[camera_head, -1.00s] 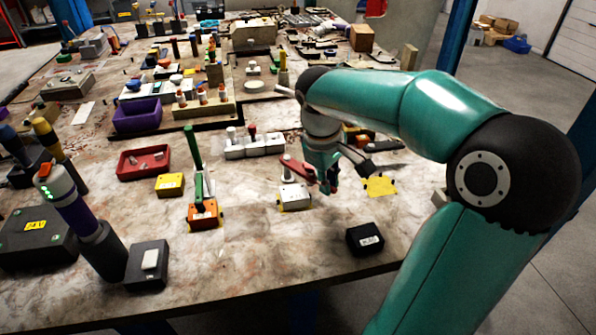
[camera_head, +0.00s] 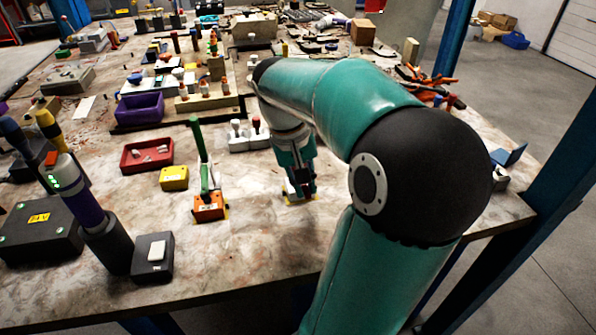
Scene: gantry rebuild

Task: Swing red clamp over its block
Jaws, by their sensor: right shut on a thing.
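Only a little of the block shows around the fingertips. To the left, a green clamp (camera_head: 202,155) stands with its long handle up by an orange block (camera_head: 209,207). My left gripper is not in view.
A yellow box (camera_head: 174,178) and a red tray (camera_head: 147,155) lie left of the green clamp. A white fixture with knobs (camera_head: 248,139) stands behind my gripper. My right arm hides much of the table's right side.

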